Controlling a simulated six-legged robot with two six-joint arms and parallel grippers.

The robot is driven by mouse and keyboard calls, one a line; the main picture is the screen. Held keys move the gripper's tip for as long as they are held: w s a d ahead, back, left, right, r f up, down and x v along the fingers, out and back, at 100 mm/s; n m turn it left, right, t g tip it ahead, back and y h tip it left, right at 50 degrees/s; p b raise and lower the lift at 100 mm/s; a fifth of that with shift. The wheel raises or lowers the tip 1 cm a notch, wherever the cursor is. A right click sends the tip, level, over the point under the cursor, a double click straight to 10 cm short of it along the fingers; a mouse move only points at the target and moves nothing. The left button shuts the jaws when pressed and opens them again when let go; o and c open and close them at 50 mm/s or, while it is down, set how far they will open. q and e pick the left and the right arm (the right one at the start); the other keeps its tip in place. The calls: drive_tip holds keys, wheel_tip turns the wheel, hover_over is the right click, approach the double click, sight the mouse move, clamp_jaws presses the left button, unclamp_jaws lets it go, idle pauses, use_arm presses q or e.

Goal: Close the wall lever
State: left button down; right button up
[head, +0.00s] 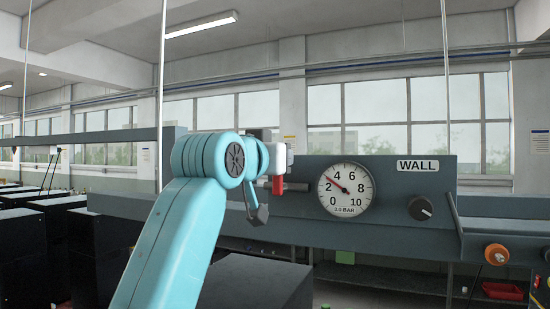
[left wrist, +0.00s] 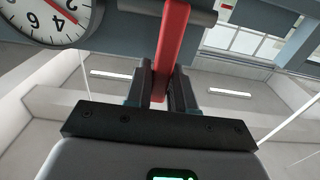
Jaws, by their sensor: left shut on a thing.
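The red wall lever (head: 277,185) is on the grey panel labelled WALL (head: 417,165), left of the round gauge (head: 346,190). In the left wrist view the red lever (left wrist: 173,40) runs between the two dark fingers of my left gripper (left wrist: 170,88). The gripper is shut on it. In the head view my arm and wrist hide part of the lever and the gripper's fingertips. The gauge needle points near 3, and the gauge also shows in the left wrist view (left wrist: 45,15). My right gripper is not in view.
A black knob (head: 420,208) sits right of the gauge. An orange round knob (head: 496,254) is at the lower right. A red tray (head: 502,291) lies low at the right. Dark boxes (head: 30,245) stand at the left. A thin vertical rod (head: 447,100) hangs in front of the windows.

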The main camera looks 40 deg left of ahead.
use_arm(q)
drive_tip(key=shift+w+d+f, duration=0.1)
drive_tip(key=shift+w+f, duration=0.1)
drive_tip(key=shift+f, duration=0.15)
drive_tip(key=c, duration=1)
unclamp_jaws()
drive_tip(key=shift+c, duration=0.2)
drive_tip(key=shift+w, duration=0.15)
drive_tip(key=shift+r, duration=0.1)
drive_tip(key=shift+s, duration=0.45)
drive_tip(key=b+v, duration=0.6)
drive_tip(key=v, duration=0.9)
drive_tip(key=shift+s, duration=0.3)
drive_tip(key=shift+w, duration=0.1)
